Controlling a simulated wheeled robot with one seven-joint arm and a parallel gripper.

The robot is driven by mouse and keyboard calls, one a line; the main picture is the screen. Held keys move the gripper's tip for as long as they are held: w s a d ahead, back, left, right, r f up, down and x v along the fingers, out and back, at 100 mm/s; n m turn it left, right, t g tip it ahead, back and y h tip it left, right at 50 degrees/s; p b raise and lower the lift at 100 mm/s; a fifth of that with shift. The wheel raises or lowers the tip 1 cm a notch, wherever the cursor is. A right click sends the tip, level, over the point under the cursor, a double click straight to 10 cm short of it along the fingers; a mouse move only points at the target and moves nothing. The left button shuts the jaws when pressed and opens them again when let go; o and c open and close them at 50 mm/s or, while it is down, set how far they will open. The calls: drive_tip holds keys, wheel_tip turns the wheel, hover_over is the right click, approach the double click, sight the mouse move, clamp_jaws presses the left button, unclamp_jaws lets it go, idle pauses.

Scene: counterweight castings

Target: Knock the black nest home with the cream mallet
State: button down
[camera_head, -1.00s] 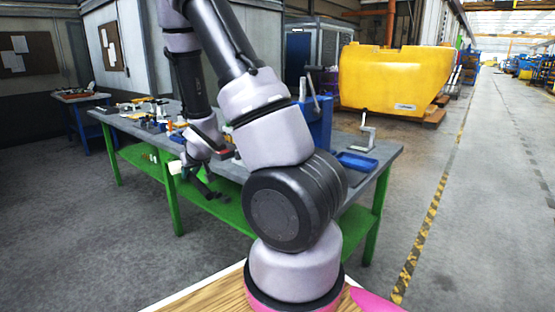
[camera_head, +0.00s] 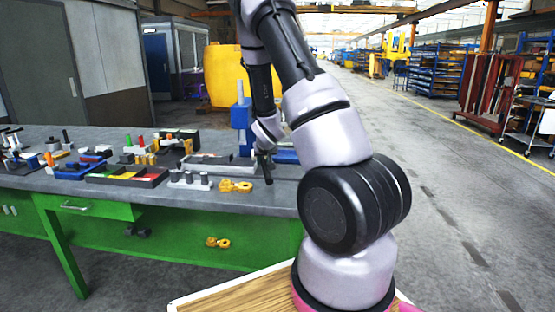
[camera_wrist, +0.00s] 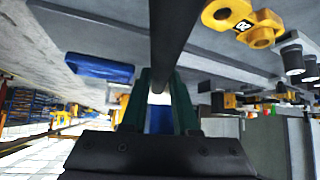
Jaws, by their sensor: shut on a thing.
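My gripper (camera_head: 263,150) hangs over the right part of the workbench. In the wrist view its two green-edged fingers (camera_wrist: 165,80) are shut on a dark rod (camera_wrist: 172,35), which I take for the mallet's handle. The rod's dark lower end (camera_head: 268,172) also shows in the head view. The cream head is not clearly seen; a small pale patch shows between the fingers in the wrist view. A dark fixture (camera_head: 180,136) stands at the back of the bench, but I cannot tell whether it is the black nest.
The workbench (camera_head: 225,206) holds a compartment tray (camera_head: 123,180), a grey tray (camera_head: 190,165), a grey block with posts (camera_head: 188,184), a yellow casting (camera_head: 236,186) and a tall blue fixture (camera_head: 241,117). Another yellow casting (camera_head: 217,243) lies on the green lower shelf. The aisle at right is clear.

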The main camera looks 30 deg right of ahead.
drive_tip(key=w+d+m+h, duration=0.1)
drive_tip(key=w+d, duration=0.1)
drive_tip(key=d, duration=0.3)
drive_tip(key=shift+w+d+f+m, duration=0.2)
drive_tip(key=shift+d+f+m, duration=0.1)
drive_tip(key=shift+f+m, duration=0.15)
drive_tip(key=shift+a, duration=0.1)
drive_tip(key=shift+w+a+f, duration=0.1)
drive_tip(key=shift+a+f, duration=0.15)
drive_tip(key=shift+f, duration=0.55)
drive_tip(key=shift+a+f, duration=0.25)
drive_tip(key=shift+f, duration=0.5)
drive_tip(key=shift+w+a, duration=0.5)
drive_tip(key=shift+a, duration=0.2)
drive_tip(key=shift+s+d, duration=0.5)
drive_tip(key=shift+d, duration=0.2)
drive_tip(key=shift+a, duration=0.1)
